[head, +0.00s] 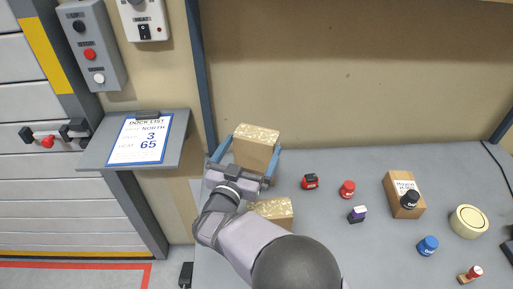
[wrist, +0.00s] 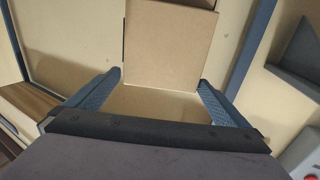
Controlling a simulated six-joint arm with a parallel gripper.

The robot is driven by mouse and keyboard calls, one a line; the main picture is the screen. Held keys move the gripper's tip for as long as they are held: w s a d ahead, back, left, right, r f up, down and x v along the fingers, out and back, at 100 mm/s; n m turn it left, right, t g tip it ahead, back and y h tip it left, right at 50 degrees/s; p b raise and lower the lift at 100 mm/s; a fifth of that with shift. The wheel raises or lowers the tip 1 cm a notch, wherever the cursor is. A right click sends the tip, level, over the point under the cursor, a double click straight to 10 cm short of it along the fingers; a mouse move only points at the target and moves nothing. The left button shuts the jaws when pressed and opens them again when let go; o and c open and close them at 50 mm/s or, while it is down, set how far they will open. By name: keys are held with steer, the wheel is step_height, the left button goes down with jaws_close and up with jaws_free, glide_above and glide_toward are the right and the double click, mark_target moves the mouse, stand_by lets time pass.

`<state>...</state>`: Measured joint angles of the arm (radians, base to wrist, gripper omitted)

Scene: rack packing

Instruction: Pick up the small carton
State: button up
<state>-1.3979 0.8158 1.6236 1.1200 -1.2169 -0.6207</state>
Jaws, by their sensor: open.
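A brown carton with a speckled, light top (head: 257,134) stands at the left of the grey bench. My gripper (head: 246,158) is open, with one blue finger on each side of this carton in the head view. In the wrist view the plain brown face of a carton (wrist: 168,40) lies ahead between the open fingers (wrist: 160,78). I cannot tell whether the fingers touch it. A second carton with the same speckled top (head: 272,209) stands nearer, partly hidden by my arm. I cannot tell for sure which is the small carton.
To the right on the bench (head: 340,240) are a red-and-black item (head: 310,181), a red bottle (head: 347,189), a purple-and-white item (head: 357,214), a blue bottle (head: 428,245), a tape roll (head: 468,221) and a labelled wooden block (head: 392,183). A clipboard shelf (head: 180,152) is at left.

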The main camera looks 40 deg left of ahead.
mark_target(256, 136)
steer(key=shift+p+x, duration=1.1)
steer(key=shift+x, duration=1.5)
steer(key=c, duration=0.7)
steer(key=shift+a, duration=0.1)
steer(key=c, duration=0.4)
steer(key=shift+r, duration=0.15)
